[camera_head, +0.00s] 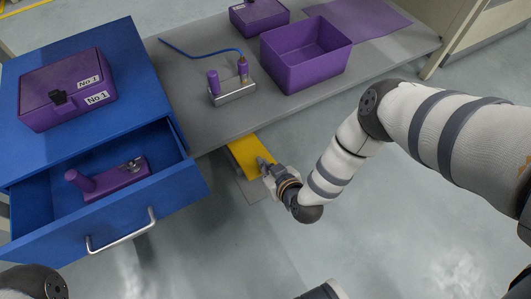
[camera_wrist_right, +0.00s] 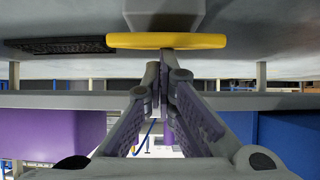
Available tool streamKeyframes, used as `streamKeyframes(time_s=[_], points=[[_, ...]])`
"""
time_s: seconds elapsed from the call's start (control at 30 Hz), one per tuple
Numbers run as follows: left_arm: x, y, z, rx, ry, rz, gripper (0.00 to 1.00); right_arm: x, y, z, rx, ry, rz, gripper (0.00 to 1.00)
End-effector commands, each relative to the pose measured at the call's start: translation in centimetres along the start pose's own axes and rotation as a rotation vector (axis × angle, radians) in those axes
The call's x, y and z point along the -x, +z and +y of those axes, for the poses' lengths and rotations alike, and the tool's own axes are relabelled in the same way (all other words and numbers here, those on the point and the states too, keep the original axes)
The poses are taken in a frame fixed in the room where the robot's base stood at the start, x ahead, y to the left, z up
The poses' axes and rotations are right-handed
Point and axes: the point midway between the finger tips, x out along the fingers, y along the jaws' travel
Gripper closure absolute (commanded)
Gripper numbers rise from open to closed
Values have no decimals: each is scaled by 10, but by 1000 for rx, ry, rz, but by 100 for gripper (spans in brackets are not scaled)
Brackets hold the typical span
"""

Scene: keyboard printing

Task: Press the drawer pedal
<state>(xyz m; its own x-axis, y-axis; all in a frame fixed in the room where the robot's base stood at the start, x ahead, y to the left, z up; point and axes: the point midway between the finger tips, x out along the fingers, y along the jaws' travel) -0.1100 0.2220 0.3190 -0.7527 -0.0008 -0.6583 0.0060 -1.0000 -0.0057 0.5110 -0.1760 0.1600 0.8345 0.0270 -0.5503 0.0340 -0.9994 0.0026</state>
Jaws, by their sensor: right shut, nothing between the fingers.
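The yellow pedal (camera_head: 247,155) sits low by the floor, under the front edge of the grey table and right of the blue drawer. My right gripper (camera_head: 264,165) is at the pedal's right edge, its fingers shut and empty. In the right wrist view, the pedal (camera_wrist_right: 166,41) is a yellow bar just beyond the shut fingertips (camera_wrist_right: 166,62); I cannot tell whether they touch it. The blue drawer (camera_head: 150,212) stands open with a purple tool (camera_head: 115,180) lying inside. My left gripper is out of view.
A purple box labelled No.1 (camera_head: 65,92) stands on the blue cabinet. The grey table (camera_head: 190,125) bears a metal holder (camera_head: 232,93) with purple pieces, a blue cable (camera_head: 190,52) and an open purple bin (camera_head: 305,62). The floor right of the drawer is clear.

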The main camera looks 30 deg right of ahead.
Motion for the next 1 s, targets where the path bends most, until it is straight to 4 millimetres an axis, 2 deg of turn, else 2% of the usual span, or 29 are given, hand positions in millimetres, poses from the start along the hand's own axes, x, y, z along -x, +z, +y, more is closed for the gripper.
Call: streamKeyframes(time_s=[0.03,0.2,0.4,0.6,1.0], points=[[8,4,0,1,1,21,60,15,-6,0,0,-1,0,100],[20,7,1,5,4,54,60,54,6,0,0,-1,5,100],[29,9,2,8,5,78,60,86,17,-1,-1,-1,7,100],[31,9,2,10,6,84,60,96,21,0,-2,0,9,100],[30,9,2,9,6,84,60,96,21,0,-2,0,11,100]])
